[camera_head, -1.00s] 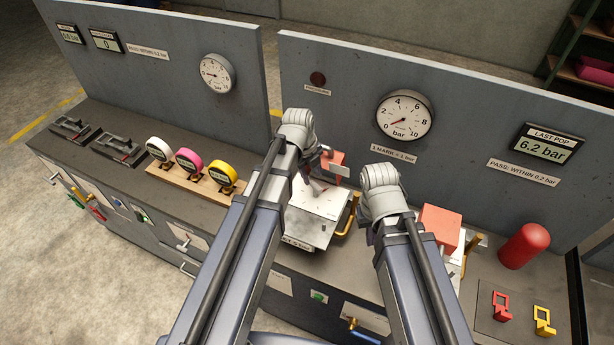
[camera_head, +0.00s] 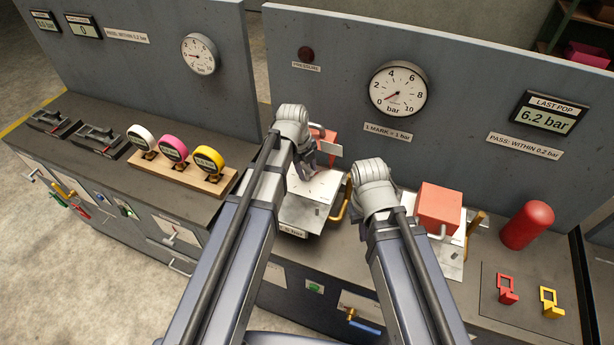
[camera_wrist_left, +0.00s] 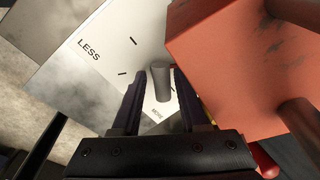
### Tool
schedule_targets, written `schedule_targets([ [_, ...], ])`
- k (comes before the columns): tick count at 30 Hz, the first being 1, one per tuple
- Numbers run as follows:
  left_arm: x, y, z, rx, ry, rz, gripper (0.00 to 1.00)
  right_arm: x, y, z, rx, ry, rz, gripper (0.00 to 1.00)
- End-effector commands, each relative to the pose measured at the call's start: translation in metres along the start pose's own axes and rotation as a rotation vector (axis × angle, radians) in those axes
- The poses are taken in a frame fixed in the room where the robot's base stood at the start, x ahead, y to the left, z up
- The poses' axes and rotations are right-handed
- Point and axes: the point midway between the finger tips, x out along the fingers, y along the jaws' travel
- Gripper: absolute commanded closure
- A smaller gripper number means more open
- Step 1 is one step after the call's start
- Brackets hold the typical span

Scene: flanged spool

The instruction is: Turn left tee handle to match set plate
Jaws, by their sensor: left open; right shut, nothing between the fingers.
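The left tee handle shows in the left wrist view as a grey round bar (camera_wrist_left: 160,82) standing over a white plate (camera_wrist_left: 140,40) with short black marks, "LESS" and a second word too small to read surely. My left gripper (camera_wrist_left: 156,92) is open, its two dark fingers on either side of the bar; whether they touch it I cannot tell.
An orange block (camera_wrist_left: 240,70) stands close to the right of my left fingers. A brass lever (camera_head: 343,205) is beside the white box. A second orange block (camera_head: 439,205) and a red cylinder (camera_head: 527,225) stand to the right. A gauge (camera_head: 398,90) hangs on the back panel.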

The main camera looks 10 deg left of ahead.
Motion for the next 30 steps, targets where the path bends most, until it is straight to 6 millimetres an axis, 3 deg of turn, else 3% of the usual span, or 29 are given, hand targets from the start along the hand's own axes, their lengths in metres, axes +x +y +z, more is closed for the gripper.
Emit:
schedule_targets([
  [10, 0.0039, -0.0002, 0.0001, 0.000, 0.000, 0.000, 0.58, 0.0038, -0.0004, -0.0002, 0.000, 0.000, 0.000, 1.00],
  [21, 0.0040, -0.0001, 0.0002, 0.000, 0.000, 0.000, 1.00, 0.0039, -0.0004, -0.0002, 0.000, 0.000, 0.000, 1.00],
  [30, 0.0040, -0.0001, 0.0001, -0.001, 0.000, 0.000, 1.00, 0.0039, -0.0004, -0.0002, 0.000, 0.000, 0.000, 1.00],
])
